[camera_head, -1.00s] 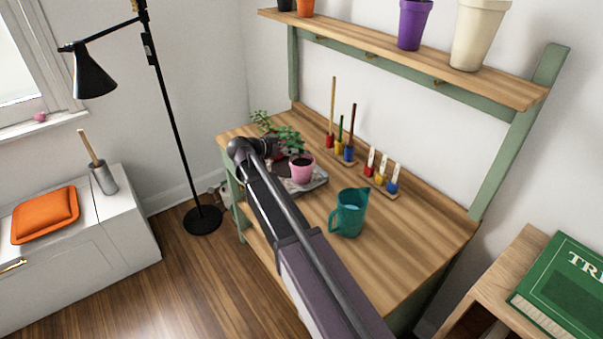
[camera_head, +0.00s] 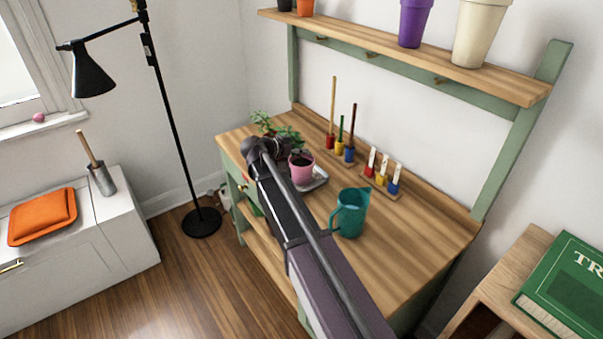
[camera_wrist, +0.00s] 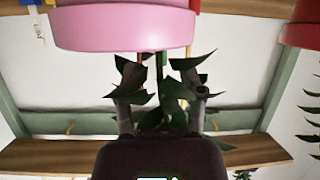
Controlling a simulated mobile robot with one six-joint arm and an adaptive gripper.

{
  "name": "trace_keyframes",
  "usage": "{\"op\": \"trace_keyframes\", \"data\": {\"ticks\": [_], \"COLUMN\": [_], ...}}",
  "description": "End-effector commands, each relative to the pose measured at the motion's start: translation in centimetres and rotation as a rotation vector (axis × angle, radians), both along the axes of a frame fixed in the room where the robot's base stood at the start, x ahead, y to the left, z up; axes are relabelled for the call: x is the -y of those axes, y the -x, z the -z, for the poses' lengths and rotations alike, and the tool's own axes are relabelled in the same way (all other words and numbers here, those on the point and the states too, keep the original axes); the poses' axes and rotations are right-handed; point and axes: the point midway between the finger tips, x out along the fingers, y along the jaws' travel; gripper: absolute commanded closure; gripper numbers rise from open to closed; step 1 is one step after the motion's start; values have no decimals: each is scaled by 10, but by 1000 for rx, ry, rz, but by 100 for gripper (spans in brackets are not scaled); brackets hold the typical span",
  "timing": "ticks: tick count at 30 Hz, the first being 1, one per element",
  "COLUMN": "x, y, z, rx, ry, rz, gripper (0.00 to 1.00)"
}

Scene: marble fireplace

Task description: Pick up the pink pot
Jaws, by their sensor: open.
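The pink pot (camera_head: 302,170) stands upright on a grey tray (camera_head: 318,181) on the wooden workbench, with dark soil in it. In the wrist view, which looks upside down, the pink pot (camera_wrist: 125,28) fills the top. Green leaves and a stem (camera_wrist: 165,90) show below its rim, between and around my fingers. My gripper (camera_wrist: 160,82) is open, its two fingers apart, and the pot's body is not between them. In the head view my gripper (camera_head: 280,146) is just left of and above the pot, partly hidden by my arm and leaves.
A teal jug (camera_head: 350,213) stands in front right of the pot. Small coloured pots with tools (camera_head: 341,143) stand behind. A red pot (camera_wrist: 302,32) shows at the wrist view's right edge. A shelf (camera_head: 400,55) with pots hangs above. The bench's front right is clear.

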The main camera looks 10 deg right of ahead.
Motion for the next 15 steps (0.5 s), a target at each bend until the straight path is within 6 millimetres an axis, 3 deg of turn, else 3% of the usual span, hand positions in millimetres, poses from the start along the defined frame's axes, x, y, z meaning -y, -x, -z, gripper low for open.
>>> {"op": "trace_keyframes", "data": {"ticks": [2, 6, 7, 15], "x": [0, 0, 0, 0], "y": [0, 0, 0, 0], "z": [0, 0, 0, 0], "rx": [0, 0, 0, 0], "ry": [0, 0, 0, 1], "rz": [0, 0, 0, 0], "gripper": [55, 96, 100, 100]}}
